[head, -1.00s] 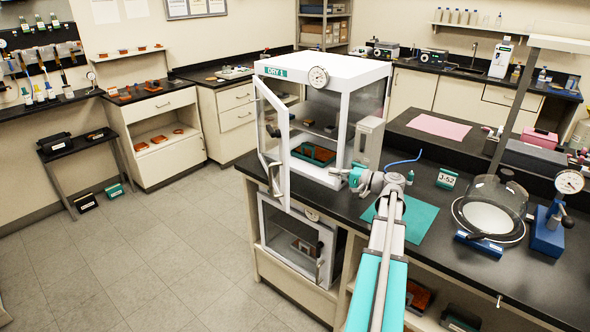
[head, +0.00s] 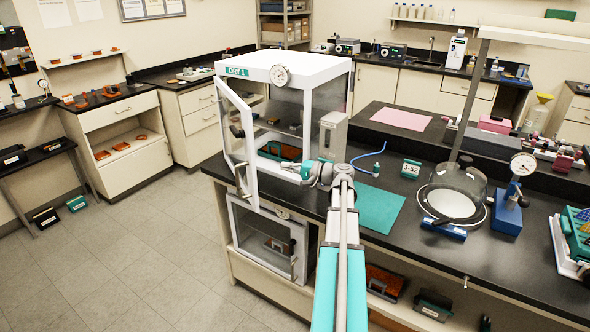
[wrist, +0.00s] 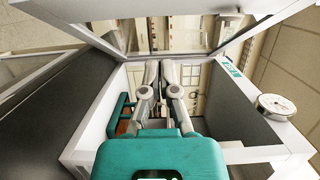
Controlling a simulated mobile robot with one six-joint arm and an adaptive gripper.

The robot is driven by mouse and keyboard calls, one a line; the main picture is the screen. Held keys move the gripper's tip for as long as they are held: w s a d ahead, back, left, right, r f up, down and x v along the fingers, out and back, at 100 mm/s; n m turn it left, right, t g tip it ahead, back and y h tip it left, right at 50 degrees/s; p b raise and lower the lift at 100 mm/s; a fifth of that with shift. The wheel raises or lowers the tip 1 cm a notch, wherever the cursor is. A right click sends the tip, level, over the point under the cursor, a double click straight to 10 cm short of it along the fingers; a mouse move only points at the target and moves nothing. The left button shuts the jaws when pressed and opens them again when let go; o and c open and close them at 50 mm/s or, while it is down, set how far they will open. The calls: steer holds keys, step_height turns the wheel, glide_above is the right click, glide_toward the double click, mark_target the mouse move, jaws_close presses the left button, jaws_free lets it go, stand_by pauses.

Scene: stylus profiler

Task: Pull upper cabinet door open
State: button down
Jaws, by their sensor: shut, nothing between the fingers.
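The upper cabinet (head: 335,68) is a white-framed glass box marked DRY 1 on the bench. Its glass door (head: 246,165) is swung partly open at the front left, with a dark handle (head: 237,131) on it. My gripper (head: 288,168) reaches in at the cabinet's front opening from the right.
A lower cabinet (head: 268,243) with a closed glass door sits beneath. A grey box (head: 333,136) stands beside the upper cabinet. A teal mat (head: 376,207), a bell jar (head: 455,190) and a blue gauge stand (head: 507,219) lie to the right. The floor (head: 130,260) at left is clear.

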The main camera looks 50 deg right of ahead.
steer(key=w+a, duration=0.5)
steer(key=shift+w+a, duration=0.35)
steer(key=shift+a, duration=0.05)
steer(key=shift+a, duration=0.2)
stand_by(0.3)
